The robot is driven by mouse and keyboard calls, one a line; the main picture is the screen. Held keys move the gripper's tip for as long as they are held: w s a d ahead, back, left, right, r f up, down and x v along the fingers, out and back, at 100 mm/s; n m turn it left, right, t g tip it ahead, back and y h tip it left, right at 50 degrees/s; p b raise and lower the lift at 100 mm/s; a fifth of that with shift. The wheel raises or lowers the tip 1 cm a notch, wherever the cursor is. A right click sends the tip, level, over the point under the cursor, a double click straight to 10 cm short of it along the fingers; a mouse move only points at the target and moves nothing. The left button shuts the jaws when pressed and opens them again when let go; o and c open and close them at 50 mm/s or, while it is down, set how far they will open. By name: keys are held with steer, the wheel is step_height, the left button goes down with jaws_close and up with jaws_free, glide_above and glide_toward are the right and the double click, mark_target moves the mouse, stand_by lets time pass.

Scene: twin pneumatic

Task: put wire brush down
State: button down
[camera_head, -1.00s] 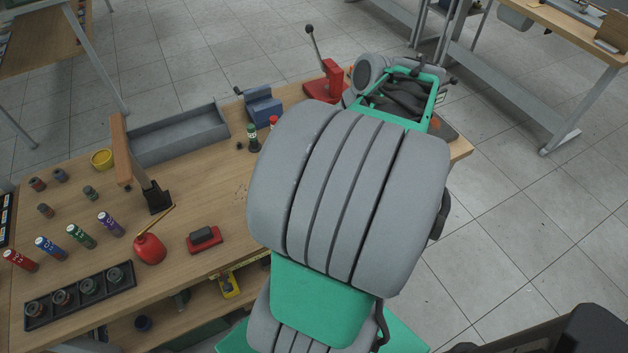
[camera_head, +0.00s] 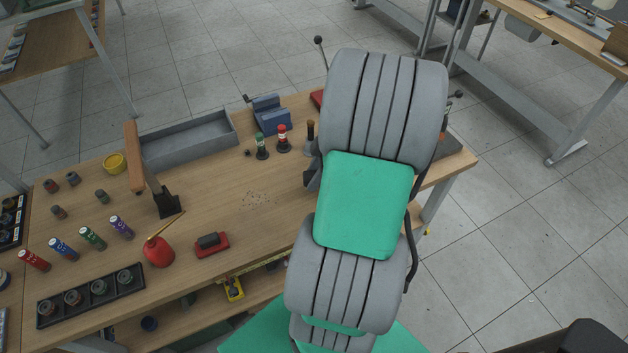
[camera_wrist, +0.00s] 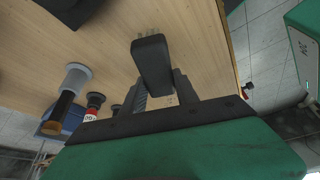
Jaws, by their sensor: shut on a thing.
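The wire brush (camera_wrist: 151,58) shows in the wrist view as a dark block with short bristles at its far end. My gripper (camera_wrist: 160,80) is shut on it, with one finger on each side. The wooden bench top (camera_wrist: 200,45) lies beyond the brush, and the brush appears held clear of it, though the gap is hard to judge. The bench top (camera_head: 225,215) shows there to the left of my arm.
A stand with a brown top (camera_head: 310,130) is close beside my arm, near a red-topped bottle (camera_head: 283,140) and a green-topped bottle (camera_head: 262,147). The middle of the bench, with some specks, is mostly clear.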

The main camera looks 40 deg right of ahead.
steer(key=shift+f, duration=1.8)
steer(key=c, duration=0.9)
jaws_free()
steer(key=shift+r, duration=0.1)
steer(key=shift+r+p, duration=0.3)
steer(key=shift+p, duration=0.2)
steer(key=b+v, duration=0.1)
steer(key=v, duration=1)
steer(key=shift+s+d+r, duration=0.15)
steer(key=shift+r, duration=0.15)
steer(key=w+a+r+m+h, duration=0.1)
steer(key=w+a+m, duration=0.15)
steer(key=a, duration=0.35)
steer(key=w+a+r+m, duration=0.1)
steer(key=w+a+r, duration=0.15)
steer(key=a, duration=0.35)
steer(key=s+a+m, duration=0.1)
steer(key=a+m, duration=0.1)
steer(key=a, duration=0.2)
steer(key=s+a+m+h, duration=0.1)
steer(key=a+m, duration=0.1)
steer(key=a, duration=0.3)
steer(key=s+a+m+h, duration=0.1)
steer(key=a+m, duration=0.1)
steer(key=a, duration=0.3)
steer(key=shift+a+r+m+t, duration=0.2)
steer(key=shift+m+t, duration=0.05)
steer(key=shift+t, duration=0.15)
